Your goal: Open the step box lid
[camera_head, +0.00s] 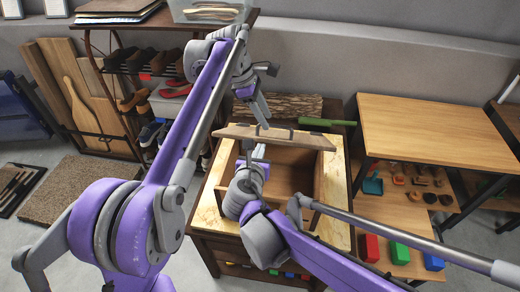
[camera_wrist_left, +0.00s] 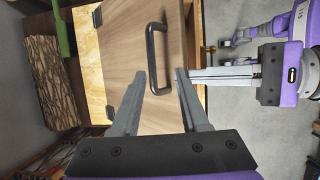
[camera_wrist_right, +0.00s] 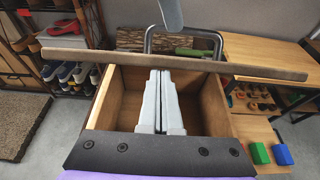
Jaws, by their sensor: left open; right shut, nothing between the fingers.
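The wooden step box (camera_head: 301,186) stands on a table, its lid (camera_head: 290,138) raised at an angle so the empty-looking interior shows. The lid's dark bar handle (camera_wrist_left: 154,45) is on its outer face. My left gripper (camera_wrist_left: 160,74) is open at the handle, one finger on each side of its near end; contact is unclear. My right gripper (camera_wrist_right: 159,75) is shut and empty, its fingers over the box opening, at the lid's front edge (camera_wrist_right: 180,64). It also shows in the left wrist view (camera_wrist_left: 196,74). Whether it touches the lid is unclear.
A log-textured block (camera_head: 285,105) and a green object (camera_head: 328,122) lie behind the box. A wooden table (camera_head: 430,130) stands at right, with coloured blocks (camera_head: 400,253) on a lower shelf. A shoe rack (camera_head: 140,60) stands at left.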

